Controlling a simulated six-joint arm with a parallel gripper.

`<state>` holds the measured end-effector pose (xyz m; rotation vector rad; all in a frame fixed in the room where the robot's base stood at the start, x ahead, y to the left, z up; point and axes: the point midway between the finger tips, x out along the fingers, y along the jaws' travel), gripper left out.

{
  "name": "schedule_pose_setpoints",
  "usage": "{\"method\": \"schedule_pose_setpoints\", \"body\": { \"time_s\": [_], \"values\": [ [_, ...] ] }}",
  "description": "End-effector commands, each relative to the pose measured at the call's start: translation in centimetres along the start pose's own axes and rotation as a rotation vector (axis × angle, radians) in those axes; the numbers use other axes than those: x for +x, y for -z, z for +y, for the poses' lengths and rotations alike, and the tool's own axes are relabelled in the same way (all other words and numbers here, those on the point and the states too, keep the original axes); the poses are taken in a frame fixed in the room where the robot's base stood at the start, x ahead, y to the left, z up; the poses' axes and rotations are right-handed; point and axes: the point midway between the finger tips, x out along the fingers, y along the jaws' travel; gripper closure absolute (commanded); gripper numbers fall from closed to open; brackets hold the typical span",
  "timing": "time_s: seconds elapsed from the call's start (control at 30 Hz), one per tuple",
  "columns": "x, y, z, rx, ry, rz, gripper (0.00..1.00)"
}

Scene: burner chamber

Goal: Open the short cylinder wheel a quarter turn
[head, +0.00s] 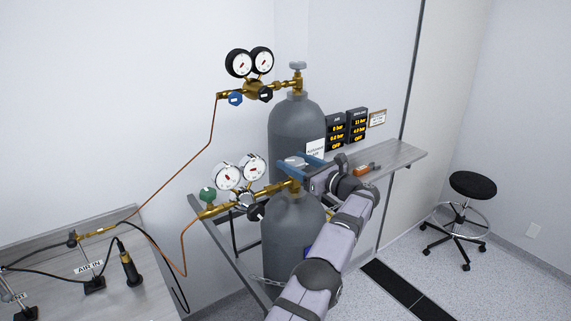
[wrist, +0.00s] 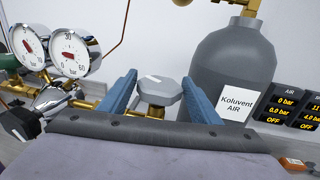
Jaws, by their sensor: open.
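The short cylinder (head: 285,235) is the grey front one, with a brass valve and a grey wheel (head: 296,162) on top. In the wrist view the faceted wheel (wrist: 158,91) stands between the two blue fingers of my gripper (wrist: 160,80). In the head view my gripper (head: 297,164) is level with the wheel, coming from the right. The jaws are open, with a visible gap on either side of the wheel. The wheel's underside and stem are partly hidden by my gripper.
A taller grey cylinder (head: 294,125) with its own gauges (head: 250,62) stands behind. Two white gauges (head: 240,172) and a green knob (head: 207,195) sit left of the short cylinder. A shelf (head: 400,156) with an orange device (head: 367,169) is at right.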

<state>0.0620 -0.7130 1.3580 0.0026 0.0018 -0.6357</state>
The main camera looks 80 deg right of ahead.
Motion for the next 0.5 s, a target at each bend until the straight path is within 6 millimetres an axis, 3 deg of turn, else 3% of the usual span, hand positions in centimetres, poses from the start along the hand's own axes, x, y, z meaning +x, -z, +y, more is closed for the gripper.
{"method": "schedule_pose_setpoints", "body": {
  "time_s": [0.5],
  "values": [
    [0.15,0.34,-0.13,-0.004,0.020,0.001,0.43]
  ]
}}
